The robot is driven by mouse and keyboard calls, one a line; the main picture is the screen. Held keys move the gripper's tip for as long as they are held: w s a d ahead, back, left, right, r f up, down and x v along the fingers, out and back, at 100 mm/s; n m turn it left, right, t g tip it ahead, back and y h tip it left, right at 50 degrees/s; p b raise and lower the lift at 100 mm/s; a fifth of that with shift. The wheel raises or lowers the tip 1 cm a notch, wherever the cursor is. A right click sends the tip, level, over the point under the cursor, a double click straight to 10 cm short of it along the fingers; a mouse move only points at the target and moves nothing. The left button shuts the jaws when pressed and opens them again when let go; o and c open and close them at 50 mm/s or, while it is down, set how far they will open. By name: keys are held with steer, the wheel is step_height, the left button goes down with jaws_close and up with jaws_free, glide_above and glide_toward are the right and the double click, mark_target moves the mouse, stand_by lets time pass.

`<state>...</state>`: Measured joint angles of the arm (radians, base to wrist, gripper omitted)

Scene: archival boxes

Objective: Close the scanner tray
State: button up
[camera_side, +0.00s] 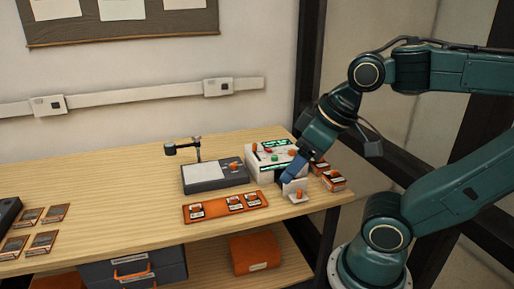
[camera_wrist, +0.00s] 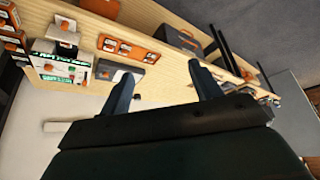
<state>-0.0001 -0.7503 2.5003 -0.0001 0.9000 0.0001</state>
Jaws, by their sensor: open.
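The scanner appears to be the white box (camera_side: 268,163) with green labels and orange knobs near the table's right end; it also shows at upper left in the wrist view (camera_wrist: 52,64). A white panel with an orange knob (camera_side: 296,190) stands out in front of it, seemingly the tray front, pulled out; it also shows in the wrist view (camera_wrist: 66,28). My gripper (camera_side: 287,177) is open, its blue fingers beside the box and just behind the panel in the side picture. In the wrist view my gripper (camera_wrist: 162,88) has nothing between its fingers. I cannot tell whether it touches the panel.
A grey device with a white top (camera_side: 206,173) and a small arm stands left of the box. An orange tray (camera_side: 217,210) with cards lies in front of it. Orange-and-white boxes (camera_side: 333,182) sit at the right edge. Several cards (camera_side: 40,241) lie far left; the middle left is clear.

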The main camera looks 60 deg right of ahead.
steer(key=shift+w+d, duration=0.1)
steer(key=c, duration=0.7)
steer(key=shift+w+d+m, duration=0.2)
steer(key=shift+m, duration=0.3)
steer(key=c, duration=0.4)
steer(key=shift+w+d+m, duration=0.25)
steer(key=shift+m, duration=0.25)
jaws_close()
steer(key=w+d+f+m+g+h, duration=0.1)
steer(key=w+d+f+m+g, duration=0.25)
steer(key=d+m, duration=0.45)
steer(key=w+d+f+m+g, duration=0.2)
steer(key=w+d+m, duration=0.25)
steer(key=m, duration=0.65)
steer(key=s+d+f+m+g+y, duration=0.2)
steer(key=s+d+f+m+g, duration=0.1)
steer(key=d+f+m, duration=1)
steer(key=s+d+m, duration=0.1)
steer(key=d+m, duration=0.2)
steer(key=m, duration=0.2)
steer(key=shift+f+m+g, duration=0.2)
steer(key=shift+m+g, duration=0.1)
steer(key=shift+g, duration=0.05)
